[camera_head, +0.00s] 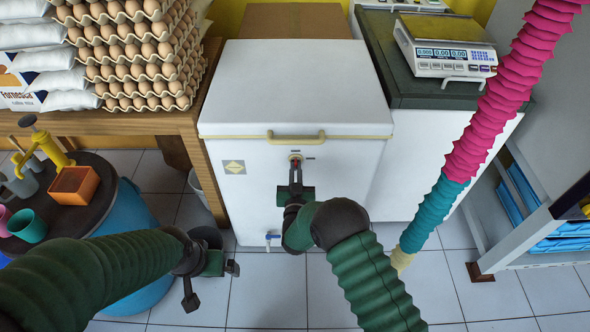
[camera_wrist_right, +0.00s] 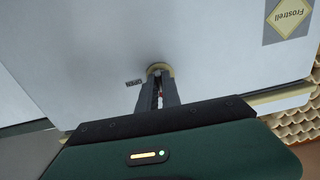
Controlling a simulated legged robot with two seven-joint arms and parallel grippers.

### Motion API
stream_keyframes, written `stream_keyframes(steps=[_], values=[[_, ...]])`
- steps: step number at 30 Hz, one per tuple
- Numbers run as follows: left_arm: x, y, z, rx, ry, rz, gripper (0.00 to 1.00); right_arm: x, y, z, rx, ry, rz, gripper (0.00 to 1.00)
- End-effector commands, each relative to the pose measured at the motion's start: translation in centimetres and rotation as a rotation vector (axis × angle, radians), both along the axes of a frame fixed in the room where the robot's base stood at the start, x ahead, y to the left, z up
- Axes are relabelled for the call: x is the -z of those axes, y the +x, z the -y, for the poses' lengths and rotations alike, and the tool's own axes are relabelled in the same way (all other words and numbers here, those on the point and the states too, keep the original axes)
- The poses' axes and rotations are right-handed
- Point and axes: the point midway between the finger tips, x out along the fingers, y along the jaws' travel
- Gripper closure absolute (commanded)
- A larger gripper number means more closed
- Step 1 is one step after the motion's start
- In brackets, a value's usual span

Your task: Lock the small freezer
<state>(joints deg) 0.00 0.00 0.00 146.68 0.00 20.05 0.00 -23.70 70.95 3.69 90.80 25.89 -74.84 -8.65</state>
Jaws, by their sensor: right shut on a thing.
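The small freezer (camera_head: 232,195) is a white chest with its lid (camera_head: 300,85) down and a pale yellow handle (camera_head: 295,136) along the front. Below the handle is a round yellowish lock (camera_head: 295,156), also in the right wrist view (camera_wrist_right: 160,68). My right gripper (camera_head: 296,172) is at the lock, its fingers shut on a small red key (camera_head: 295,163); the fingers hide most of it. An OPEN label (camera_wrist_right: 133,83) is beside the lock. How far the key is turned cannot be told. My left gripper (camera_head: 211,285) is open and empty, low at the left.
A wooden table (camera_head: 140,122) with stacked egg trays (camera_head: 135,50) and bags stands at the left. A blue drum (camera_head: 140,235) with cups is in front of it. A scale (camera_head: 450,45) sits on a dark-topped cabinet at the right. A pink and teal hose (camera_head: 470,140) hangs there.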

Motion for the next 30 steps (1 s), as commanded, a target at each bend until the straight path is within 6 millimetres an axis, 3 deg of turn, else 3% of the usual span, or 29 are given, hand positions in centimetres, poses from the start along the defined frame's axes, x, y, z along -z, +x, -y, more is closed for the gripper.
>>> stream_keyframes(steps=[18,19,23,30], values=[[-0.08,0.00,0.00,0.000,0.000,0.000,0.00,-0.57,0.23,0.10,0.004,-0.041,0.013,1.00],[-0.08,0.00,0.00,0.000,0.000,0.000,0.00,-0.57,0.23,0.09,0.004,-0.041,0.013,0.88],[-0.08,0.00,0.00,0.000,0.000,0.000,0.00,-0.52,0.22,0.00,0.002,-0.041,0.012,0.71],[-0.06,0.01,0.00,0.000,0.000,0.000,0.00,-0.29,0.15,-0.13,0.000,-0.041,0.007,0.70]])
